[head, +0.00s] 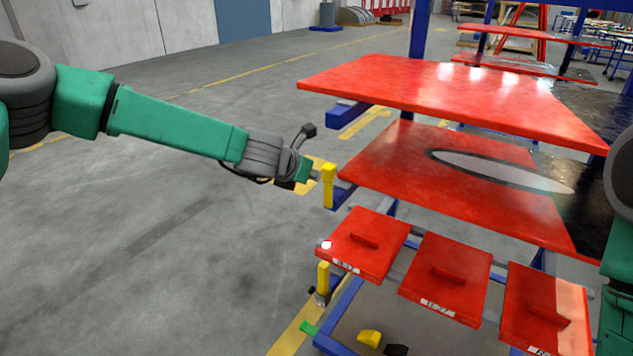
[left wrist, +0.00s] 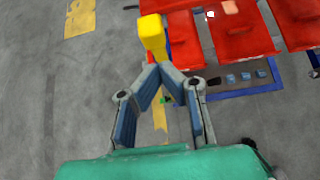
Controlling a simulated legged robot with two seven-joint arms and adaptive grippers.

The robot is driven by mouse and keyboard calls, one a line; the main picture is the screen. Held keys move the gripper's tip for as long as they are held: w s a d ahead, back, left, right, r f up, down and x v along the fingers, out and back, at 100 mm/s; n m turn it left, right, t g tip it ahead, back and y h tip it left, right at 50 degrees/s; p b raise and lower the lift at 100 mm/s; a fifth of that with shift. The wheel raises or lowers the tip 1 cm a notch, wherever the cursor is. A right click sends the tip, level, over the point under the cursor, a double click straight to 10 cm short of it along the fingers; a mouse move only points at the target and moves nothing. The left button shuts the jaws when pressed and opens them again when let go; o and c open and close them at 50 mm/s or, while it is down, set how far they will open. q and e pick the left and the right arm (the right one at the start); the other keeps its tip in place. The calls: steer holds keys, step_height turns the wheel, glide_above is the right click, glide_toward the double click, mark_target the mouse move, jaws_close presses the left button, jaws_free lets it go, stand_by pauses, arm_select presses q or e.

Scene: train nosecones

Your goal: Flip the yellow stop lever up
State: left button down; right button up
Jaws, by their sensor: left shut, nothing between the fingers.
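A yellow lever-like piece (head: 328,188) with a blocky top stands upright at the left corner of the red rack, beside the middle shelf. In the left wrist view, its yellow top (left wrist: 152,32) is just beyond my fingertips. A second yellow upright piece (head: 323,277) is lower, left of the red drawers. My left gripper (head: 314,173) is immediately left of the upper yellow piece, its fingers pointing toward it. In the left wrist view, the fingers (left wrist: 160,70) meet at the tips with nothing between them. I cannot tell whether they touch the yellow piece. My right gripper is out of view.
The rack has a red top shelf (head: 450,95), a middle shelf (head: 400,160) bearing a long grey oval piece (head: 500,170), and red drawer-like panels (head: 362,243) below. Blue posts frame it. Open grey floor (head: 150,250) lies to the left.

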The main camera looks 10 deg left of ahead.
arm_select(q)
step_height(320, 180, up, 6)
steer(key=s+a, duration=0.1)
stand_by(0.5)
